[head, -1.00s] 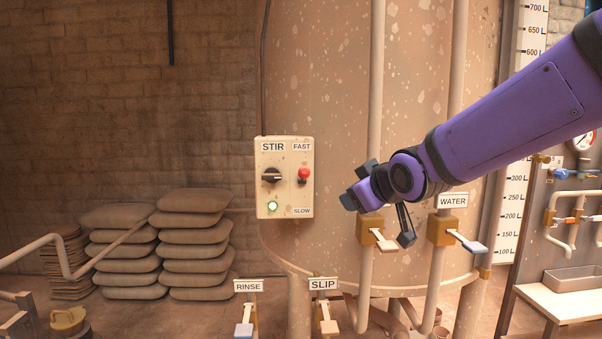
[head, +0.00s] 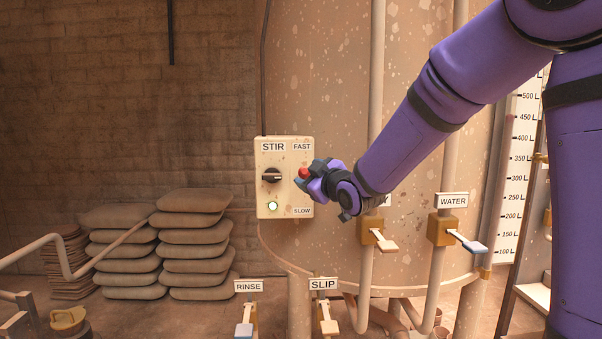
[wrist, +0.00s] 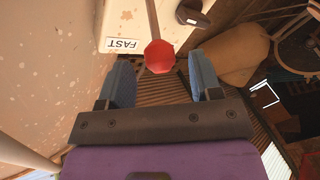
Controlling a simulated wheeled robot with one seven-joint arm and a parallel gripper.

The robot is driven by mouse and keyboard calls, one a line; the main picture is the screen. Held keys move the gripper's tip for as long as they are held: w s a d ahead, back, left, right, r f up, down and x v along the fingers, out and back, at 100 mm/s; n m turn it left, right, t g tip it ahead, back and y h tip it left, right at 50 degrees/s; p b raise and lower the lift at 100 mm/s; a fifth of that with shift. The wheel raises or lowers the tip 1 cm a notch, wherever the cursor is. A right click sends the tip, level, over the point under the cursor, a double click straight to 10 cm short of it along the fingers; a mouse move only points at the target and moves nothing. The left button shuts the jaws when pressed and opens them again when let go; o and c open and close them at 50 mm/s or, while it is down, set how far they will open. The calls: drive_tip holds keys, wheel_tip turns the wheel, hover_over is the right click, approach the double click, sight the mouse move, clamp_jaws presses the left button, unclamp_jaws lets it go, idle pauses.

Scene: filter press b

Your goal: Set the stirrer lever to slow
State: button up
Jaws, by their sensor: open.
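The stirrer lever has a red knob (head: 303,173) on the right side of the cream STIR box (head: 286,188), between the FAST label (head: 302,147) above and the SLOW label (head: 302,211) below. The knob stands nearer FAST. In the wrist view the red knob (wrist: 160,56) shows just past and between my fingertips, with its pale stem behind it. My gripper (head: 309,178) is open at the lever, its blue fingers (wrist: 160,85) on either side of the knob's line. I cannot tell whether either finger touches it. The lever's slot is partly hidden by my gripper.
WATER (head: 453,201), RINSE (head: 248,286) and SLIP (head: 323,284) valve handles are to the right and below. Stacked sacks (head: 195,240) stand at left.

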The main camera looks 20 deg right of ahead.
sight(301, 171)
drive_tip(key=shift+x, duration=2.4)
clamp_jaws()
